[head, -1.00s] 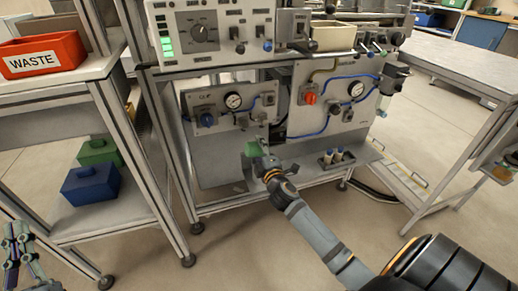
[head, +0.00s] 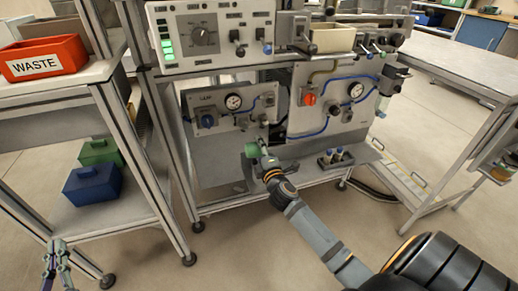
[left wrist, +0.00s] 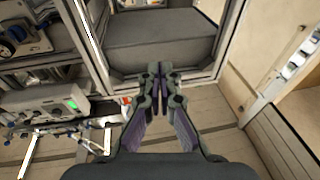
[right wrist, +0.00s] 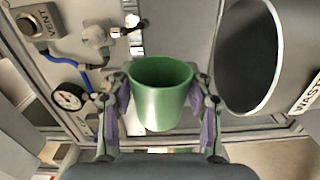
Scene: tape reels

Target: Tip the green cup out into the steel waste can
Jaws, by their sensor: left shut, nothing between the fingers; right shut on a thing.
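The green cup (right wrist: 160,95) is between the fingers of my right gripper (right wrist: 162,100), which is shut on it. In the right wrist view its rim is towards the top and the inside I can see is plain green; any contents are hidden. The cup also shows small in the head view (head: 252,150), at the end of my right arm. The steel waste can (right wrist: 246,50), with a white WASTE label, is right of the cup, apart from it. I cannot make the can out in the head view. My left gripper (left wrist: 160,78) is shut and empty, at the head view's lower left (head: 60,248).
A red bin (head: 45,57) labelled WASTE stands on the left shelf, with blue (head: 92,186) and green (head: 100,151) boxes below.

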